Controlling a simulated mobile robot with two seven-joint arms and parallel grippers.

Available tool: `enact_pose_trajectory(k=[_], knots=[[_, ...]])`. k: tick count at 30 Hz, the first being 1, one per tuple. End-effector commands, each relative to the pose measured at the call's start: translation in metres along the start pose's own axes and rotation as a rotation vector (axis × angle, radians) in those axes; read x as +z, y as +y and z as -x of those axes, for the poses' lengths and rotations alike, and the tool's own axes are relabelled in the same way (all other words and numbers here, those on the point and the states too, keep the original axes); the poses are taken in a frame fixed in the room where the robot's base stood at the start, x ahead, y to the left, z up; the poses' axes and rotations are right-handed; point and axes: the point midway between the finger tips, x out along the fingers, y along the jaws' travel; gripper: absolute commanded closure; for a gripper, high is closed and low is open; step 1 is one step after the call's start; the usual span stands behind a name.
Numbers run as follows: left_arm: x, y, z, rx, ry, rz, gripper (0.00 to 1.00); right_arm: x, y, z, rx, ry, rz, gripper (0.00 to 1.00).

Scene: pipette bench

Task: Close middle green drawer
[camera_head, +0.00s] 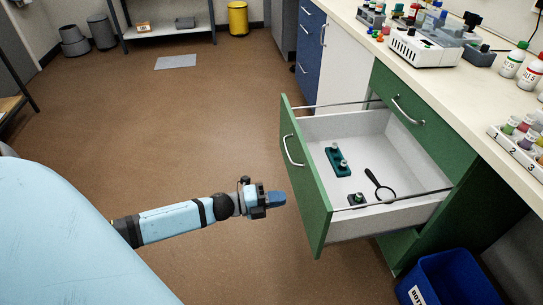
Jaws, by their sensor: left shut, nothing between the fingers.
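The middle green drawer (313,205) is pulled well out of the green cabinet under the bench. Its front panel faces left and carries a silver bar handle (292,150). Inside lie a teal holder (338,160), a black magnifying glass (380,188) and a small dark item (356,200). My left gripper (276,199) is shut and empty. In the picture it is just left of the drawer front, below the handle, with a small gap between. My right gripper is not in view.
Above the drawer is a shut green drawer (410,108). The bench top (465,98) holds lab equipment, bottles and a numbered rack. A blue bin (450,279) stands on the floor at lower right. The brown floor left of the drawer is clear.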

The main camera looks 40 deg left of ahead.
Motion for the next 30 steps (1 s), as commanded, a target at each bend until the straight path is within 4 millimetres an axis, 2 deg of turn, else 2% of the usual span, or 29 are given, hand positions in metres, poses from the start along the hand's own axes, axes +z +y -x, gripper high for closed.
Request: enact_pose_trajectory(k=[1, 6, 12, 18, 30], knots=[[0.001, 0.0, -0.013, -0.004, 0.001, -0.001, 1.0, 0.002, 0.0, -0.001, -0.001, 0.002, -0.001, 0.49], [0.001, 0.0, -0.049, -0.003, 0.0, 0.0, 1.0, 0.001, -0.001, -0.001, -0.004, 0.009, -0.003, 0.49], [0.001, 0.001, -0.078, -0.001, -0.001, 0.001, 1.0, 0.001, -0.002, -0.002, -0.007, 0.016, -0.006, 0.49], [0.0, 0.0, -0.089, 0.0, -0.001, 0.002, 1.0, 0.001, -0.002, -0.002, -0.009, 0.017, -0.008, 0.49], [0.0, 0.0, -0.091, 0.0, -0.001, 0.002, 1.0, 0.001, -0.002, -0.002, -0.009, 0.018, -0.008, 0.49]])
